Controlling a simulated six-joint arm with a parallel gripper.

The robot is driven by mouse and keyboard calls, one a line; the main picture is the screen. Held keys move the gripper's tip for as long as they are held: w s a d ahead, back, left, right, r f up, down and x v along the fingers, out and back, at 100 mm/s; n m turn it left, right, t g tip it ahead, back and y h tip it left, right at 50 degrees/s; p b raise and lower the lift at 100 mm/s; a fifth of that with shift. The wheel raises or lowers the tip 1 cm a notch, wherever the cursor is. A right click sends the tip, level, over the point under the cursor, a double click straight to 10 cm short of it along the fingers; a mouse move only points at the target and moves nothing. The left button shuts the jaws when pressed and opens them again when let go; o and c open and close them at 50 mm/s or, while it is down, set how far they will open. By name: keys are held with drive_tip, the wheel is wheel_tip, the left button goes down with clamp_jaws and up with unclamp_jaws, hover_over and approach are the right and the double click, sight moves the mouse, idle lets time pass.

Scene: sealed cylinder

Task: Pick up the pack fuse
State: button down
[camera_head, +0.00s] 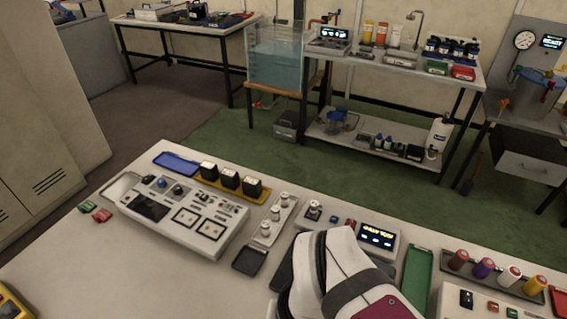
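I cannot tell for sure which item is the pack fuse. Candidates on the near bench are several small silver-topped cylinders standing in a pale tray (278,222), and small blue and red pieces (340,220) beside a square unit with a round top (313,211). My white arm (335,270) with a dark band fills the bottom middle and hides part of the bench. My gripper's fingers do not show, so what they hold cannot be seen.
A control panel (183,213), black blocks (228,178) on a yellow tray, a blue tray (176,164), a lit display box (378,238), a green tray (416,281) and a rack of coloured bobbins (483,267) crowd the bench. Its left front is mostly clear.

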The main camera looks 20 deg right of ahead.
idle(0.3)
drive_tip(key=c, duration=0.5)
unclamp_jaws()
drive_tip(key=w+d+f+n+g+h, duration=0.1)
drive_tip(key=w+d+n+h, duration=0.3)
drive_tip(key=w+n, duration=0.45)
drive_tip(key=w+d+f+n+g+h, duration=0.1)
drive_tip(key=w+d+n+h, duration=0.4)
drive_tip(key=w, duration=0.6)
drive_tip(key=n+t+h, duration=0.4)
drive_tip(key=n+h, duration=0.2)
drive_tip(key=n, duration=0.6)
approach(314, 207)
drive_tip(key=shift+m, duration=0.25)
drive_tip(key=x, duration=0.4)
drive_tip(key=w+x, duration=0.1)
drive_tip(key=x, duration=0.1)
drive_tip(key=shift+a+f, duration=0.25)
drive_tip(key=x, duration=0.5)
drive_tip(key=shift+d+f, duration=0.15)
drive_tip(key=shift+f, duration=0.2)
clamp_jaws()
